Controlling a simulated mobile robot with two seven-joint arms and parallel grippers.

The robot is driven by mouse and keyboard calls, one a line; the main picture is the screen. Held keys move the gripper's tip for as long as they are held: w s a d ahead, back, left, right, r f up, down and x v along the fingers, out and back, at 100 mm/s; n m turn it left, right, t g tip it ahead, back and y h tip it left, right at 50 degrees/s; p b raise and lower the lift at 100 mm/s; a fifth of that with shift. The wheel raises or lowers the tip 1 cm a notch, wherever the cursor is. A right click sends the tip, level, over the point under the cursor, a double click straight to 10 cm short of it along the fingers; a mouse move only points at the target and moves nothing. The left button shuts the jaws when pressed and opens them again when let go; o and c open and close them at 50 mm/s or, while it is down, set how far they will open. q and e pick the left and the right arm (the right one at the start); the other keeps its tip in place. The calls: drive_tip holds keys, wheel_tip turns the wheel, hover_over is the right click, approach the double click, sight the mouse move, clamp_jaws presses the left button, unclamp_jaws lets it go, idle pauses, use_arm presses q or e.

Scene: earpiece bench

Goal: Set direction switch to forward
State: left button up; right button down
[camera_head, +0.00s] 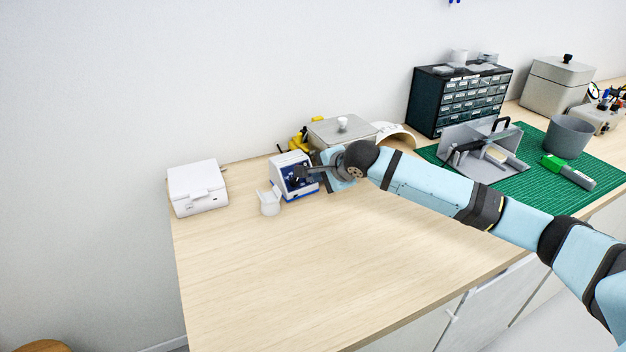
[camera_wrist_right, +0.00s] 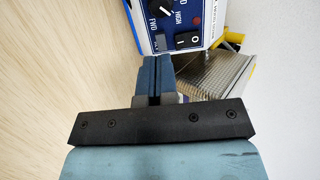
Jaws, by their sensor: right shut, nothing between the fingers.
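The control box (camera_head: 283,163), white with a blue front, stands near the back of the bench. In the right wrist view its panel (camera_wrist_right: 176,22) shows the lettering FWD and HIGH, a black knob (camera_wrist_right: 165,4), a red round spot and a black rocker switch (camera_wrist_right: 187,40) marked with O. A small grey part (camera_wrist_right: 161,43), possibly the direction switch, sits below FWD, just beyond my fingertips. Its position cannot be told. My right gripper (camera_wrist_right: 158,62) is shut and empty, close in front of the panel; whether it touches is unclear. My left gripper is not in view.
A grey lidded metal unit (camera_head: 325,132) and yellow parts (camera_head: 298,141) are behind. The bench front (camera_head: 330,260) is clear; a green mat (camera_head: 535,150) lies right.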

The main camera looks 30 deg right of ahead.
sight(307, 180)
drive_tip(key=x, duration=0.3)
drive_tip(key=shift+w+f, duration=0.1)
drive_tip(key=shift+w, duration=0.1)
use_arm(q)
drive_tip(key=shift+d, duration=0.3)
use_arm(e)
drive_tip(key=shift+w+f, duration=0.2)
drive_tip(key=shift+a+r, duration=0.1)
